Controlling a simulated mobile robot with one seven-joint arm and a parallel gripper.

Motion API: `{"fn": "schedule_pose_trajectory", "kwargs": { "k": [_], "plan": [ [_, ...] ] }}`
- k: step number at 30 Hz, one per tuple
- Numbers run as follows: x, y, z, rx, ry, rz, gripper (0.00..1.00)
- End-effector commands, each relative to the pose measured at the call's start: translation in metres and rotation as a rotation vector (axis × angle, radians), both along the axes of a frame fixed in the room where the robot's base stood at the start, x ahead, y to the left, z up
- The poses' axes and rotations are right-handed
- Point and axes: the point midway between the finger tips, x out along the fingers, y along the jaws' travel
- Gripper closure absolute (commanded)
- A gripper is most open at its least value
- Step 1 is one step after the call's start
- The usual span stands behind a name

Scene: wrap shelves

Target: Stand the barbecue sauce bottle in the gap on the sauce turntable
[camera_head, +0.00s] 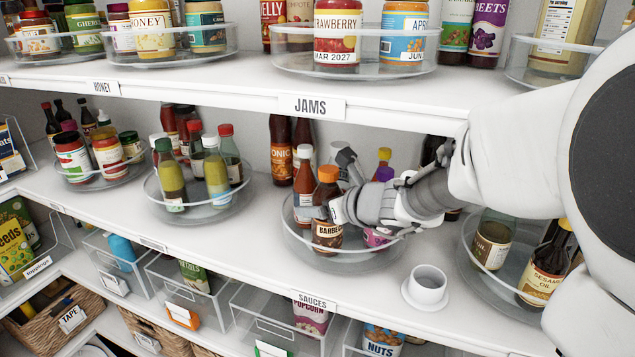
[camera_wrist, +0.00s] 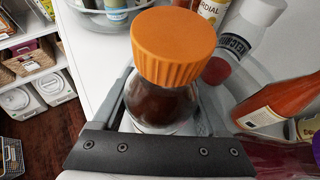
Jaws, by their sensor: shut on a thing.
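The barbecue sauce bottle, dark brown with an orange cap (camera_head: 328,173), is upright at the front left of the clear sauce turntable (camera_head: 345,255). I cannot tell whether its base touches the turntable floor. My gripper (camera_head: 332,209) reaches in from the right and is shut on the bottle. In the wrist view the bottle's orange cap (camera_wrist: 174,45) rises between the fingers of my gripper (camera_wrist: 165,100). A white-capped bottle (camera_head: 304,170) stands just behind it at left. A purple-capped bottle (camera_head: 384,174) and a yellow-capped bottle (camera_head: 384,155) are on the right, partly hidden by my gripper.
A small white cup (camera_head: 427,286) stands on the shelf at front right. An oil turntable (camera_head: 505,285) is to the right and another bottle turntable (camera_head: 205,212) to the left. The JAMS shelf (camera_head: 240,83) hangs above. Tall dark bottles (camera_head: 281,150) stand behind the sauce turntable.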

Motion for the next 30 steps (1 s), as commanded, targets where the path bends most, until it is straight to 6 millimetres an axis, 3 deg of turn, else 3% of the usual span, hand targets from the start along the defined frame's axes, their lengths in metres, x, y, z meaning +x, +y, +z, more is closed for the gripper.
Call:
{"fn": "schedule_pose_trajectory", "kwargs": {
  "k": [5,6,9,21,30],
  "plan": [
    [0.0,0.0,-0.003,0.001,-0.003,0.0,1.0],
    [0.0,0.0,-0.004,0.001,-0.001,0.0,0.21],
    [0.0,0.0,-0.003,0.001,-0.001,0.0,0.03],
    [-0.001,-0.001,0.004,0.001,-0.001,0.0,0.0],
    [-0.038,-0.026,0.028,0.001,-0.004,-0.002,0.0]
  ]
}}
